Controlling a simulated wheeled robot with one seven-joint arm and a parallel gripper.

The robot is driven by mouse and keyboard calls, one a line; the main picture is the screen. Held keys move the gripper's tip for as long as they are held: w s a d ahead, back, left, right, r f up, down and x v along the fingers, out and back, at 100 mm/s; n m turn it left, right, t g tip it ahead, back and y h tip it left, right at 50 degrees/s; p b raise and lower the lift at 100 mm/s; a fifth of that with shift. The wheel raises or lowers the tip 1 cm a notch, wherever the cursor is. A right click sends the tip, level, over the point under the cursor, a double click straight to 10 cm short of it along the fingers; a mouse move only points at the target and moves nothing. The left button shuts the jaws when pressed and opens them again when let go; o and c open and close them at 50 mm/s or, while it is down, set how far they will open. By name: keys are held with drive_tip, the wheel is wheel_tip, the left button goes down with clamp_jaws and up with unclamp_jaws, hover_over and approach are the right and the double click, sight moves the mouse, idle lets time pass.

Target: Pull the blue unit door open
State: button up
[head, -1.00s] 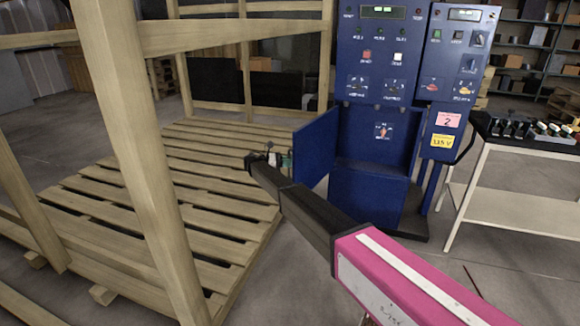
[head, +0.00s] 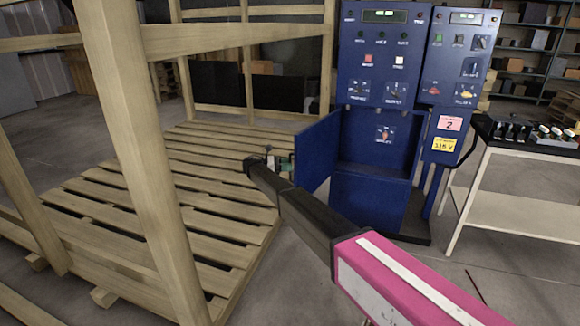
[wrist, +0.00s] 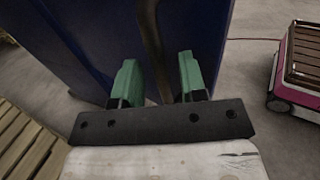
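The blue unit (head: 385,60) stands right of centre in the head view. Its blue door (head: 316,155) is hinged at the left and stands swung wide out, showing the recess behind it. My gripper (head: 280,162) is at the door's outer left edge, seen from behind my dark arm. In the wrist view its two green fingers (wrist: 160,80) are apart. A thin dark strip (wrist: 150,40), perhaps the door's edge or handle, runs up between them with gaps beside it. Blue panel (wrist: 85,40) fills the view beyond the fingers.
A wooden pallet frame (head: 160,170) with posts takes up the left, close to the door's swing side. A table (head: 520,200) with small devices stands right of the unit. Grey floor is clear between pallet and unit.

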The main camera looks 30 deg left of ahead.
drive_tip(key=v, duration=0.9)
drive_tip(key=shift+a, duration=0.2)
drive_tip(key=shift+s, duration=0.1)
